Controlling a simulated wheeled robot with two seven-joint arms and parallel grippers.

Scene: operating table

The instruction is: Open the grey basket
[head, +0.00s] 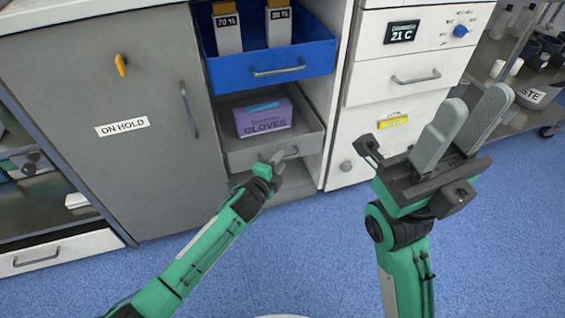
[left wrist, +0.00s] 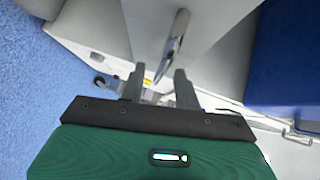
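The grey basket (head: 236,150) sits low in the open cabinet bay, under the blue basket. Its inside shows from above, with a purple gloves box (head: 263,117) in it. Its bar handle (head: 290,153) is on the front face and also shows in the left wrist view (left wrist: 177,35). My left gripper (head: 275,160) is at the handle. In the left wrist view its fingers (left wrist: 158,78) are apart, with the handle's near end between or just beyond them; contact cannot be told. My right gripper (head: 476,98) is raised, its fingers apart and empty.
The blue basket (head: 270,55) with two bottles is just above. A grey door (head: 95,150) labelled "ON HOLD" stands left of the bay. White drawers (head: 400,75) stand to the right, with a metal cart (head: 520,75) beyond. Blue floor (head: 300,240) in front is clear.

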